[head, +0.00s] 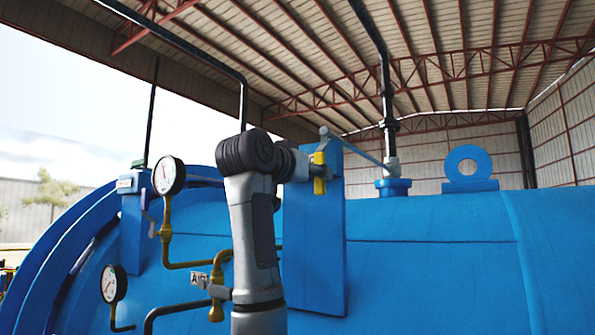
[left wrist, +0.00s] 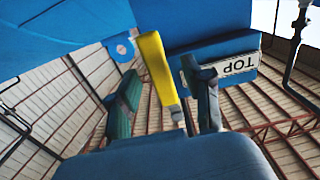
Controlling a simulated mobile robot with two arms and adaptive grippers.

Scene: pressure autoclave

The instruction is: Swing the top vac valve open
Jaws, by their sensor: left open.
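The yellow valve handle (head: 319,172) is beside the upper part of a blue upright box (head: 314,250) on the autoclave. In the left wrist view the yellow handle (left wrist: 155,66) runs down between the fingers of my left gripper (left wrist: 162,74). The fingers stand apart, one on each side of it, with a visible gap on the left. Contact on the right side cannot be told. A "TOP" label (left wrist: 238,65) appears upside down beside the handle. In the head view my arm and wrist partly hide the box, and the gripper (head: 311,167) is small there.
The blue autoclave body (head: 430,270) fills the lower view. Two pressure gauges (head: 168,175) with brass pipes (head: 183,265) stand left of my arm. A vertical pipe (head: 388,110) and lifting eye (head: 468,163) stand on the right. Open air lies above, under the roof.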

